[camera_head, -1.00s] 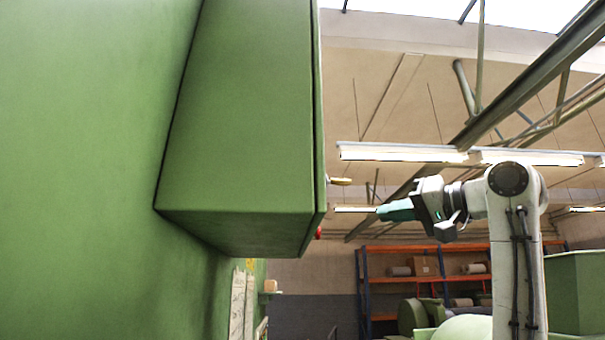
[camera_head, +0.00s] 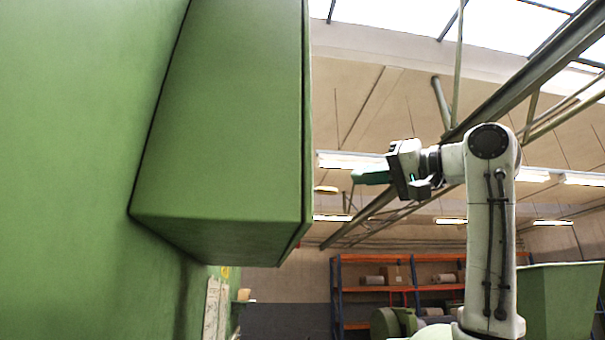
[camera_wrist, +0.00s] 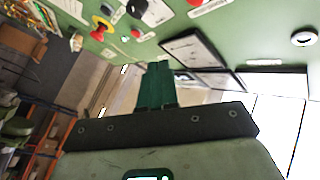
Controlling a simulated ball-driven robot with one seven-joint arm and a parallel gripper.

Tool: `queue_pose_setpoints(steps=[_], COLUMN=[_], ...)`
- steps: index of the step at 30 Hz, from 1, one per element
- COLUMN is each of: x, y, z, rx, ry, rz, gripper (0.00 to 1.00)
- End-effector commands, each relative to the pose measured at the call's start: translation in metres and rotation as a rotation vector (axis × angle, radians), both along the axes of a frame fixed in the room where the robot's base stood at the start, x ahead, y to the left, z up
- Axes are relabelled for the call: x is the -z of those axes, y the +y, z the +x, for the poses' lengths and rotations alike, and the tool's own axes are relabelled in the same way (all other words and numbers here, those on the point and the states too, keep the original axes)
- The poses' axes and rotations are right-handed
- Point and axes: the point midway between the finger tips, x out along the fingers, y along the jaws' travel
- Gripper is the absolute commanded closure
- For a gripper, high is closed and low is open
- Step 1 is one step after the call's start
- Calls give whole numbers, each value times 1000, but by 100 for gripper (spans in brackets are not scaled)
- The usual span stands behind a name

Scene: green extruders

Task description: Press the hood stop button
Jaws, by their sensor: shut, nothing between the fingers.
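The green control cabinet (camera_head: 220,120) hangs on the left in the head view, its front face turned away from that camera. In the wrist view, its panel (camera_wrist: 262,22) fills the top, with a red button on a yellow ring (camera_wrist: 102,27), a black knob (camera_wrist: 137,8), a small red button (camera_wrist: 136,33) and a round pale-rimmed button (camera_wrist: 303,38). The labels are too small to read, so I cannot tell which is hood stop. My gripper (camera_head: 356,177) is shut and empty, apart from the panel and pointing toward it. Its teal fingers (camera_wrist: 157,66) point at the panel's lower part.
A dark-framed display (camera_wrist: 195,50) sits on the panel near my fingertips. An orange shelf rack (camera_head: 395,285) stands at the back, and a green bin (camera_head: 562,298) at the right. Air between my gripper and the cabinet is clear.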

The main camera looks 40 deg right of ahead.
Motion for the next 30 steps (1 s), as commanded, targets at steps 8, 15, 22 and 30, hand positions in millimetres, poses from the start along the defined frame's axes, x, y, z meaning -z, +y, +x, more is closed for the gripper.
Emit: queue_pose_setpoints(steps=[8,15,22,30], x=[0,1,0,0], y=[32,53,62,62], z=[21,36,42,42], rx=[-2,-1,-1,0], ry=[1,1,0,0], rz=[0,0,0,0], gripper=[100,100,100,100])
